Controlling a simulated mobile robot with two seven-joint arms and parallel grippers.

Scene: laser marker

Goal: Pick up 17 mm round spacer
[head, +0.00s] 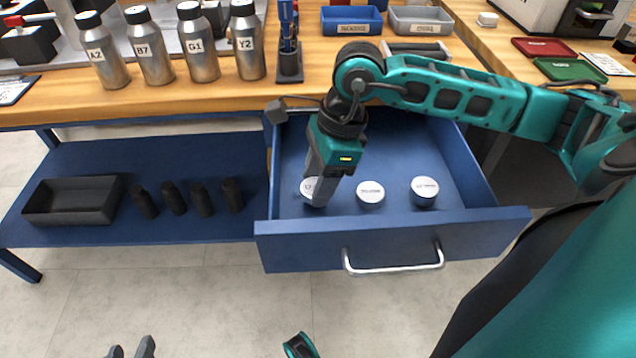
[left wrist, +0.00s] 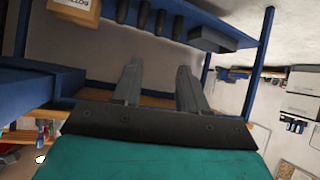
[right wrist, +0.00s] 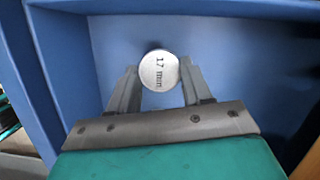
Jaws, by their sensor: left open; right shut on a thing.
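The 17 mm round spacer (right wrist: 159,70) is a white-topped disc, its label readable in the right wrist view. In the head view it shows as the leftmost disc (head: 308,187) in the open blue drawer (head: 393,238), partly hidden by my gripper. My right gripper (head: 318,200) reaches down into the drawer and is shut on this spacer, one finger on each side (right wrist: 155,90). My left gripper (head: 132,348) is open and empty at the bottom edge of the head view, away from the drawer. Its spread fingers show in the left wrist view (left wrist: 158,85).
Two more white-topped round spacers sit in the drawer, one in the middle (head: 370,192) and one at right (head: 424,188). The drawer's front wall and handle (head: 394,268) stand close to my right gripper. Labelled bottles (head: 198,50) stand on the wooden bench at left.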

